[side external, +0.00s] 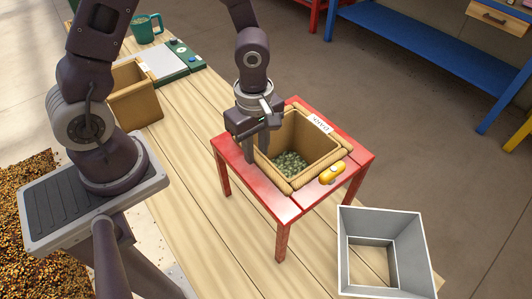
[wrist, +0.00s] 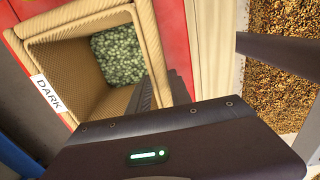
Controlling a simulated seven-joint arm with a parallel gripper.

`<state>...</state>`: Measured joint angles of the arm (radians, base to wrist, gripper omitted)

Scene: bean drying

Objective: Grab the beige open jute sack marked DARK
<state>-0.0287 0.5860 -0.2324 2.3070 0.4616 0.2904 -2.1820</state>
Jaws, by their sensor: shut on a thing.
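The beige open jute sack (side external: 328,141) stands upright on a small red table (side external: 294,206), with greenish beans in its bottom. Its white label shows in the side view, and in the wrist view the sack (wrist: 75,47) has the label reading DARK. My gripper (side external: 262,152) is at the sack's left side, pointing down, shut on the sack's wall, with one finger outside. In the wrist view the gripper (wrist: 163,90) meets the near rim. The other finger is partly hidden.
A yellow object (side external: 333,173) lies on the red table beside the sack. A grey open bin (side external: 385,250) stands at the front right. Another beige sack (side external: 135,98), a green-edged scale (side external: 172,62) and a green mug (side external: 146,28) stand behind on the wooden table.

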